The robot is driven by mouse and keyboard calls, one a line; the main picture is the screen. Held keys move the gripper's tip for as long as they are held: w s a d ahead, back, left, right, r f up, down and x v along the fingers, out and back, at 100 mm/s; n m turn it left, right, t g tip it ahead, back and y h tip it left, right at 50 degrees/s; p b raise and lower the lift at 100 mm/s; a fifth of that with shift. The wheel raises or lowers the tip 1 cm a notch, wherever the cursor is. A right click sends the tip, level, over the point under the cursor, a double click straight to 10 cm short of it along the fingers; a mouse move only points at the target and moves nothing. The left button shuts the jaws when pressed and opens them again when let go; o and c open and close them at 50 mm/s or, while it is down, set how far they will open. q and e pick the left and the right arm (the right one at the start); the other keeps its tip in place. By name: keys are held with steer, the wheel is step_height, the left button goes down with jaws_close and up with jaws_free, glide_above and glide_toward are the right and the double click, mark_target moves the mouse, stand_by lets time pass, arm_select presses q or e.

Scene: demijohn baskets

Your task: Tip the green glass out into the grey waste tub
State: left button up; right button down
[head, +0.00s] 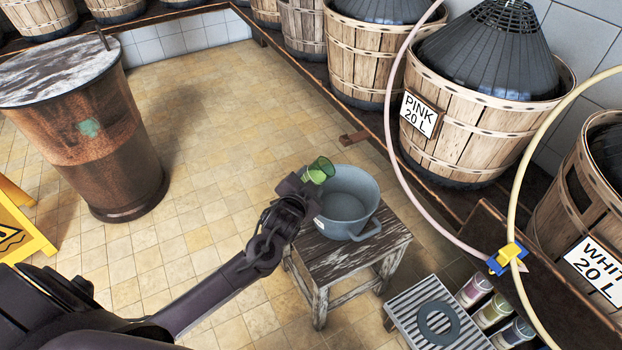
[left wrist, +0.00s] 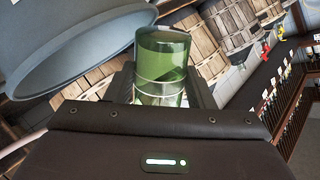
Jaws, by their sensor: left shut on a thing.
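My left gripper (head: 303,184) is shut on the green glass (head: 320,170). It holds the glass tilted, beside and above the left rim of the grey waste tub (head: 352,212). In the left wrist view the green glass (left wrist: 162,68) stands between the fingers, and the grey tub (left wrist: 75,40) fills the upper left. I cannot tell whether there is liquid in the glass. The part of the tub's inside that shows looks empty. My right gripper is not in view.
The tub stands on a worn wooden stool (head: 350,251). A pink hose (head: 392,110) hangs to its right, near a basket labelled PINK (head: 455,125). A grey slatted grate (head: 413,312) lies at the lower right. A rusty barrel (head: 95,135) stands left on open tiled floor.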

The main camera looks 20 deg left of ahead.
arm_select(q)
steer(key=shift+a+r+m+g+y, duration=0.1)
steer(key=shift+m+g+y, duration=0.2)
steer(key=shift+m+g, duration=0.15)
steer(key=shift+m+y+p, duration=0.3)
steer(key=shift+m+p, duration=0.05)
steer(key=shift+m, duration=0.3)
steer(key=shift+f, duration=0.2)
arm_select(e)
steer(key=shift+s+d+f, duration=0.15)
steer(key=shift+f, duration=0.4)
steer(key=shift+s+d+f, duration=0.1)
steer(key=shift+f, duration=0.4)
arm_select(q)
steer(key=shift+r+g+p, duration=0.1)
steer(key=shift+g+p, duration=0.15)
steer(key=shift+p, duration=0.35)
steer(key=shift+m, duration=0.3)
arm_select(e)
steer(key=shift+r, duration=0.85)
arm_select(q)
steer(key=shift+y, duration=0.3)
